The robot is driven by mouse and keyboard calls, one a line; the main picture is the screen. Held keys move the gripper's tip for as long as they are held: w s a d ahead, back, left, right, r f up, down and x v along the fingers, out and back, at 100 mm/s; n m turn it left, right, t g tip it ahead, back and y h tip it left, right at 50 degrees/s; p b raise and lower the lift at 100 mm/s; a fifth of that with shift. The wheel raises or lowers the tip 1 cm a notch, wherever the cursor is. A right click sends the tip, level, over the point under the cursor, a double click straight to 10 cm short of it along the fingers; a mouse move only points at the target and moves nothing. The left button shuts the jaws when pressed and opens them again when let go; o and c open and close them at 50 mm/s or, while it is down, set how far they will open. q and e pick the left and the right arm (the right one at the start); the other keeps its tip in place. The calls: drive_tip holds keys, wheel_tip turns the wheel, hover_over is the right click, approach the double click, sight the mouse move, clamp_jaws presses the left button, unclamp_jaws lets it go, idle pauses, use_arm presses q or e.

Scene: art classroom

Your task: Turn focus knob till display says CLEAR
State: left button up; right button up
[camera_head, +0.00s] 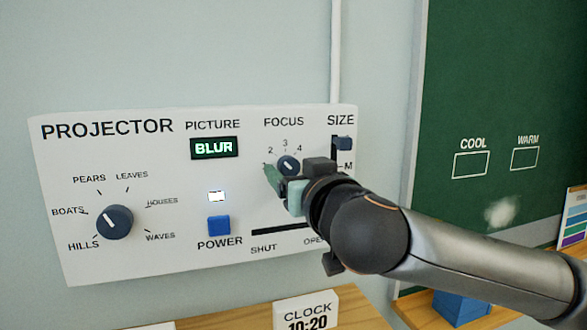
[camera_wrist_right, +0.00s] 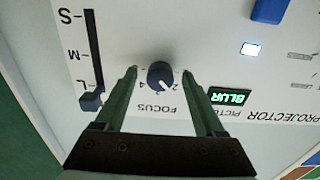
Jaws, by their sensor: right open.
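The focus knob (camera_head: 288,165) is a small dark blue dial with a white mark, under the word FOCUS on the white projector panel (camera_head: 120,265). The picture display (camera_head: 214,148) reads BLUR in light letters. My right gripper (camera_head: 287,178) is at the knob, its arm coming in from the right and hiding part of the number scale. In the wrist view, the open green fingers of the gripper (camera_wrist_right: 160,72) lie on either side of the knob (camera_wrist_right: 160,75), with gaps visible between. I cannot tell how far the tips reach along it. My left gripper is not in view.
A larger picture-selection knob (camera_head: 115,222), a blue power button (camera_head: 218,225), a size slider (camera_head: 342,144) and a shutter slot (camera_head: 275,230) share the panel. A green board (camera_head: 500,80) is at right. A clock sign (camera_head: 307,311) stands below.

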drive_tip(key=shift+c, duration=0.2)
clamp_jaws()
idle(0.3)
